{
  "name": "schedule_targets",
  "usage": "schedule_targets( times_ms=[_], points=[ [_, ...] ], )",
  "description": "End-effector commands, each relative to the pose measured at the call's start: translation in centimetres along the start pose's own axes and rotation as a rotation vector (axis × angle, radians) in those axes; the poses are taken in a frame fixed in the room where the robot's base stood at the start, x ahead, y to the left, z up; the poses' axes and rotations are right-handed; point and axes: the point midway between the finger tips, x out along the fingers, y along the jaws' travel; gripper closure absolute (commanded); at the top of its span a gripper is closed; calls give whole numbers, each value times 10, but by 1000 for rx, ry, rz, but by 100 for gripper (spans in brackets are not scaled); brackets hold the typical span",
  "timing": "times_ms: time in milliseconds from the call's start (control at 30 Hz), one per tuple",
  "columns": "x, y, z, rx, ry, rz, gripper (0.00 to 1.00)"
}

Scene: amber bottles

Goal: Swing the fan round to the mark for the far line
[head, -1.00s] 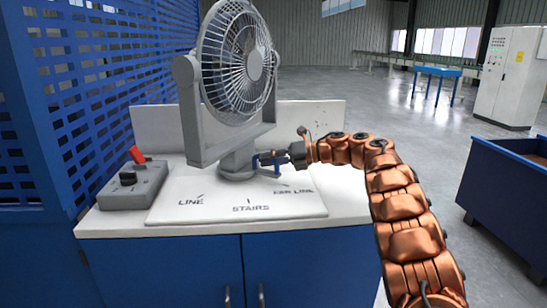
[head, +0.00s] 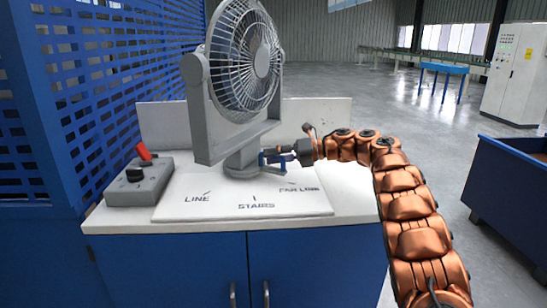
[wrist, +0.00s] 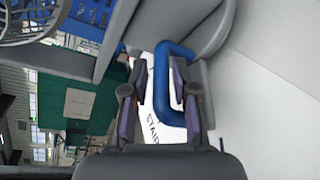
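The grey fan (head: 243,62) stands in its yoke on a round swivel base (head: 241,163), its cage facing right. A blue loop handle (wrist: 162,85) sticks out from the base's right side, near the FAR LINE mark (head: 298,189). The LINE mark (head: 197,197) and STAIRS mark (head: 256,205) are on the white plate (head: 225,209). My gripper (wrist: 160,95) is at the handle, one finger on each side of its bar. Gaps seem to show between bar and fingers, so it looks open. I cannot make out a pointer on the base.
A grey control box (head: 138,183) with a red lever and black knob sits left on the white-topped blue cabinet (head: 310,262). A blue mesh panel (head: 100,90) rises at the left. A blue bin (head: 510,190) stands at the right, with open floor behind.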

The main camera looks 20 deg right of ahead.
Motion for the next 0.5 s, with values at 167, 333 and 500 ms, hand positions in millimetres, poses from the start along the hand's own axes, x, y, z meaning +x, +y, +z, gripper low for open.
schedule_targets(
  times_ms=[167,333,500],
  points=[
    [-1,-1,0,1,-1,-1,59],
    [-1,-2,0,2,0,-2,59],
    [-9,-2,0,2,-2,-2,59]
  ],
)
